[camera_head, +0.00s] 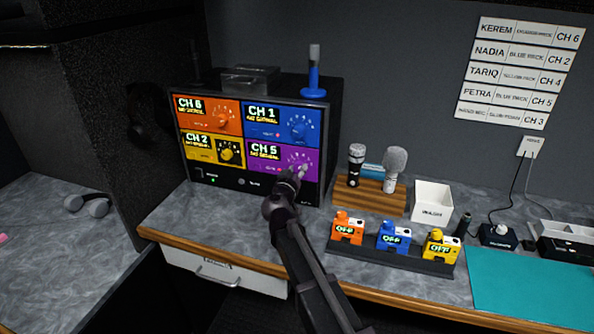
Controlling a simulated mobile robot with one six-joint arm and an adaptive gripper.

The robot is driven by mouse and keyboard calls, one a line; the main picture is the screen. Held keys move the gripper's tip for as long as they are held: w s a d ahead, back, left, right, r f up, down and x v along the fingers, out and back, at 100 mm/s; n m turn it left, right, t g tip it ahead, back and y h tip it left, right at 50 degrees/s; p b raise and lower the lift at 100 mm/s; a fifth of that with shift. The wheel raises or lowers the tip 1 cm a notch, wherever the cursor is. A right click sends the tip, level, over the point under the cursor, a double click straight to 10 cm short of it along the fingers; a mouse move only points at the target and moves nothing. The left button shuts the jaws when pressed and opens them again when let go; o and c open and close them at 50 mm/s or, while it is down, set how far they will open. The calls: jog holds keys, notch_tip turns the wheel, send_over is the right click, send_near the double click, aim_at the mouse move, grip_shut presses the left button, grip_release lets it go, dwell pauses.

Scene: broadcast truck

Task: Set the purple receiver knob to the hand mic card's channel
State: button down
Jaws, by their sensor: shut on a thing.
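The receiver rack has a purple panel (268,157) at lower right; its display reads CH 5 with a line below that seems to say no signal. My gripper (300,172) is at this panel's knob, shut on it and covering most of it. The name cards hang on the back wall. The bottom card (501,115) shows CH 3; its small name text is too blurred to read surely, perhaps hand mic. The cards above it show CH 6, CH 2, CH 4 and CH 5.
Orange (207,112), blue (282,122) and yellow (212,148) panels surround the purple one, showing CH 8 or 6, CH 1 and CH 2. Two microphones stand on a wooden block (368,204) to the right. Three packs reading OFF sit on a dark tray (392,264) in front.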

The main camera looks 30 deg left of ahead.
jog(key=n, duration=0.5)
jog(key=shift+a, duration=0.15)
jog(key=n, duration=0.5)
jog(key=shift+w, duration=0.1)
dwell(0.3)
jog(key=shift+c, duration=1.3)
grip_release()
jog(key=v, duration=1.2)
